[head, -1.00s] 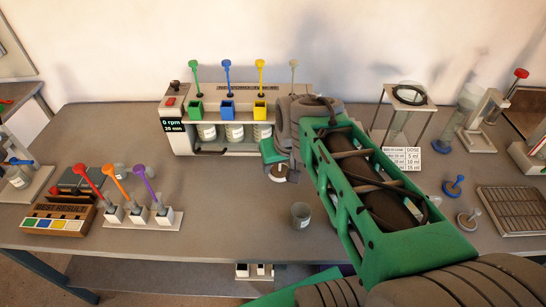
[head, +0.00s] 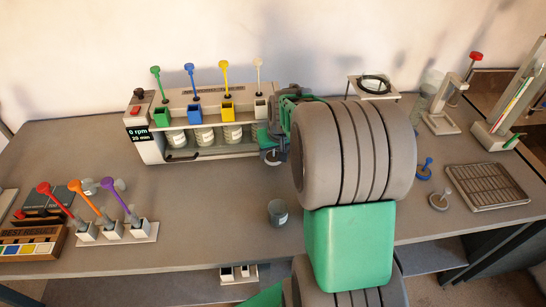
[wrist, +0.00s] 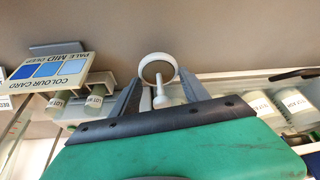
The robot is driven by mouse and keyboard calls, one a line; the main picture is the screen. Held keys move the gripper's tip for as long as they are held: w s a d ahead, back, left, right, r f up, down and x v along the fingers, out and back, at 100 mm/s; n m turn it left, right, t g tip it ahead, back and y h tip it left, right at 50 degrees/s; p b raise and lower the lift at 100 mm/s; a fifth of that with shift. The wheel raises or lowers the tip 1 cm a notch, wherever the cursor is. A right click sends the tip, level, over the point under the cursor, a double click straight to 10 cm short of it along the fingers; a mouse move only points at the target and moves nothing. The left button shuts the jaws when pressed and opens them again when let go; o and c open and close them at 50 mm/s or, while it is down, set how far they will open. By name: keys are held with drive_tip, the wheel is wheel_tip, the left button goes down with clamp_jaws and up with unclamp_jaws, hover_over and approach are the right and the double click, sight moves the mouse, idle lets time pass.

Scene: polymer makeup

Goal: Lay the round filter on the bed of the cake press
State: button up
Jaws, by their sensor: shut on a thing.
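My gripper (wrist: 160,97) is shut on the stem of a round filter (wrist: 158,68), a disc with a white rim and a grey-brown face. In the head view my gripper (head: 272,154) is in front of the right end of the grey mixing machine, above the table; the filter there is small and mostly hidden. A stand with a red knob and a pale flat base (head: 441,123), at the back right, looks like the cake press. It is well to the right of my gripper, beyond my arm.
The machine (head: 200,153) holds several coloured paddles. A grey cup (head: 277,212) stands on the table (head: 210,210). A blue knobbed disc (head: 424,170), a grey knobbed disc (head: 440,200) and a grid tray (head: 487,187) are at right. A glass-and-frame stand (head: 373,84) is behind my arm.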

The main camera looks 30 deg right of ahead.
sight(274, 156)
drive_tip(key=shift+w+f, duration=0.2)
drive_tip(key=shift+f, duration=1.6)
drive_tip(key=shift+f, duration=0.1)
drive_tip(key=shift+f, duration=0.15)
drive_tip(key=o, duration=1.4)
drive_tip(key=shift+c, duration=0.2)
